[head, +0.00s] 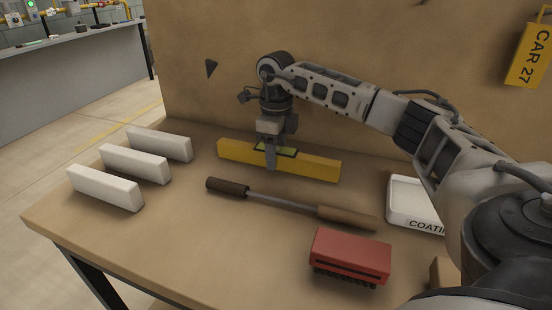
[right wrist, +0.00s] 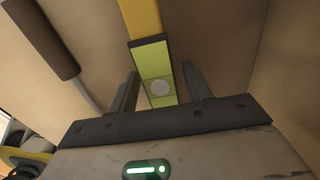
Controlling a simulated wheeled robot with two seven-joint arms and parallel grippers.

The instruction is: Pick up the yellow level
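The yellow level (head: 317,166) lies along the back of the table, with a green vial window at its middle; it also shows in the right wrist view (right wrist: 141,18). My right gripper (head: 272,161) points down over the level's middle. One finger shows in front of the level in the head view. In the right wrist view the fingers of the right gripper (right wrist: 160,78) stand apart on either side of the level, with gaps, so it is open and not clamped. My left gripper is not in view.
Several white bricks (head: 133,161) stand at the left. A long tool with brown handles (head: 290,204) lies in front of the level. A red brush (head: 350,257) and a white tray (head: 410,203) are to the right. A panel (head: 230,50) rises behind.

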